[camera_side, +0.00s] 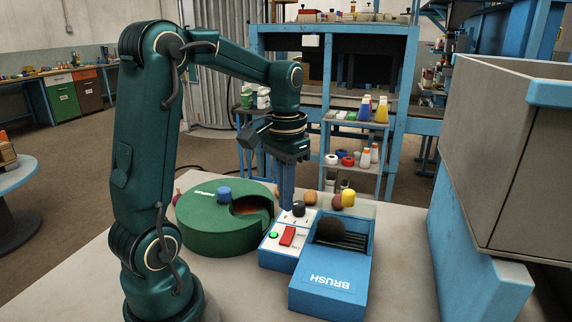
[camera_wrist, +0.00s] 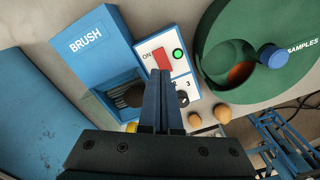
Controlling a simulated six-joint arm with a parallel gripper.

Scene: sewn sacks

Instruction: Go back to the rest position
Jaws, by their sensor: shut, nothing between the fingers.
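My gripper (camera_side: 286,188) hangs fingers down above the far end of a blue brush machine (camera_side: 330,284). Its two blue fingers are together with nothing between them. In the wrist view my gripper (camera_wrist: 166,76) points at the machine's white control panel (camera_wrist: 171,42). The panel (camera_side: 284,236) carries a green lit button, a red switch and a black knob. Whether the fingertips touch the panel or knob, I cannot tell.
A round green "SAMPLES" container (camera_side: 228,236) with a blue knob (camera_side: 224,192) stands left of the machine. Several small round things, one yellow (camera_side: 348,198), lie behind it. A large grey bin (camera_side: 500,150) on blue supports rises at the right. Free table shows in front.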

